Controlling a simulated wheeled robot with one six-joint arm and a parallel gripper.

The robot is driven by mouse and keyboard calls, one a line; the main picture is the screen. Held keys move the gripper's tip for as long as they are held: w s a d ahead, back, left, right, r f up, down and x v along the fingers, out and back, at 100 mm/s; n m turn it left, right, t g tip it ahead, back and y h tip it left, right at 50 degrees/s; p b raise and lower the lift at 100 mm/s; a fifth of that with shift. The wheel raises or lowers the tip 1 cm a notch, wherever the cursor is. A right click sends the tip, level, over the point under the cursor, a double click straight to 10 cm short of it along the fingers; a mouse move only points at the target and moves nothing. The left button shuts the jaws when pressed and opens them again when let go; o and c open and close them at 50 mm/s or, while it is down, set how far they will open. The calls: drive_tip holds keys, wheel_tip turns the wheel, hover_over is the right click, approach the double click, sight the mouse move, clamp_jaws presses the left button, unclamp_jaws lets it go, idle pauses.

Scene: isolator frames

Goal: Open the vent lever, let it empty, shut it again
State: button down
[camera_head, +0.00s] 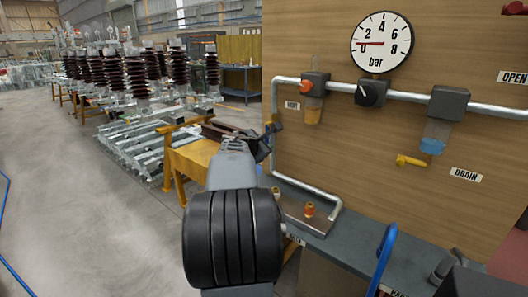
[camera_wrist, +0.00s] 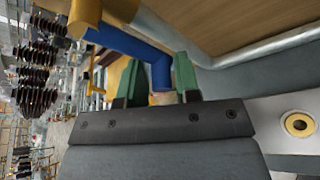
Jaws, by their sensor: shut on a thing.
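The blue vent lever (camera_wrist: 150,58) runs from a brass-coloured body (camera_wrist: 85,14) at the upper left of the wrist view and bends down between my green fingers. My gripper (camera_wrist: 158,78) is shut on its end. In the head view my gripper (camera_head: 270,133) is at the left edge of the wooden panel (camera_head: 340,150); my arm hides the lever there. The gauge (camera_head: 381,43) has its needle close to 0 bar.
A pipe (camera_head: 420,97) crosses the panel with a black knob (camera_head: 370,93). A yellow drain lever (camera_head: 410,160) sits below a blue-bottomed bowl (camera_head: 434,138). A blue hoop (camera_head: 382,258) stands in front. Floor at left (camera_head: 80,220) is clear.

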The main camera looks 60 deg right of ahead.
drive_tip(key=shift+s, duration=0.1)
idle(0.4)
drive_tip(key=c, duration=1.1)
unclamp_jaws()
drive_tip(key=shift+s, duration=0.1)
drive_tip(key=shift+o, duration=0.2)
drive_tip(key=shift+a+r, duration=0.15)
drive_tip(key=shift+a, duration=0.05)
drive_tip(key=v, duration=1.3)
drive_tip(key=shift+a+p, duration=0.2)
drive_tip(key=shift+p, duration=0.1)
drive_tip(key=shift+c, duration=0.2)
